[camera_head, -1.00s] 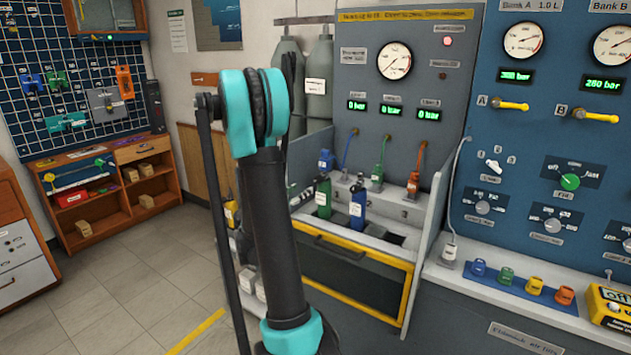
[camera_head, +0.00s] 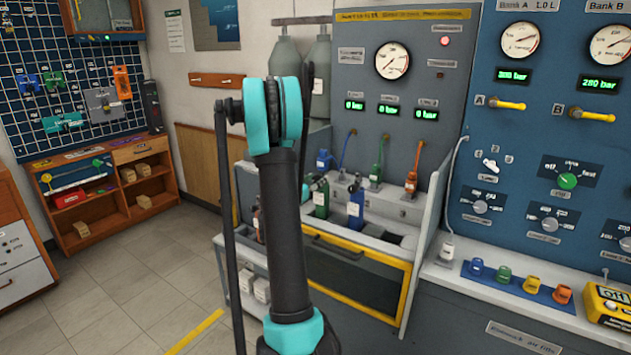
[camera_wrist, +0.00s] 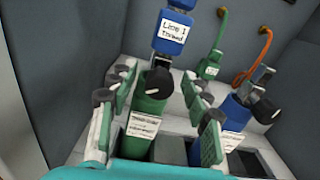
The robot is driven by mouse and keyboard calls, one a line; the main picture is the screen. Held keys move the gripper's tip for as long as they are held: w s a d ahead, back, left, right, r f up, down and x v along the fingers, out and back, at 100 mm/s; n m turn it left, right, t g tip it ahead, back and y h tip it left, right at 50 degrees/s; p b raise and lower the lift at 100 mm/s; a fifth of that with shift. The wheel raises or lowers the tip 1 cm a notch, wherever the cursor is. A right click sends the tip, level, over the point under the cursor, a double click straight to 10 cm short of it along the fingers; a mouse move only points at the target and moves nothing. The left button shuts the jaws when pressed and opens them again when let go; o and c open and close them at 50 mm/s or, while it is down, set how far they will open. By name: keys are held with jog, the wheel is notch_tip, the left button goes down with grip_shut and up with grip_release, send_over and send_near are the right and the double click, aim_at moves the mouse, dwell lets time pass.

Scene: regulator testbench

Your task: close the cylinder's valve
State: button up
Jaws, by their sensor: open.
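A green cylinder (camera_wrist: 139,143) with a white label stands upright in the bench slot; its black round valve knob (camera_wrist: 159,86) is at its top. My gripper (camera_wrist: 156,92) is open, with one finger on each side of the green cylinder's top and knob in the wrist view. Whether a finger touches the knob I cannot tell. In the head view the green cylinder (camera_head: 321,199) stands left of a blue cylinder (camera_head: 356,210), and my arm hides much of the area to its left. The blue cylinder (camera_wrist: 236,113) also shows at the right in the wrist view, with its own black knob.
A blue Line 1 connector (camera_wrist: 172,32) hangs just above the green cylinder's valve. A green connector (camera_wrist: 210,66) and an orange hose (camera_wrist: 262,46) are to its right. The bench's side wall (camera_head: 430,220) stands at the right. Open floor (camera_head: 140,290) lies at the left.

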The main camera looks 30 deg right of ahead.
grip_shut()
jog(key=shift+m, duration=2.3)
grip_release()
jog(key=shift+s+a, duration=0.1)
jog(key=v, duration=1.1)
jog(key=shift+a, duration=0.4)
jog(key=shift+s+a, duration=0.1)
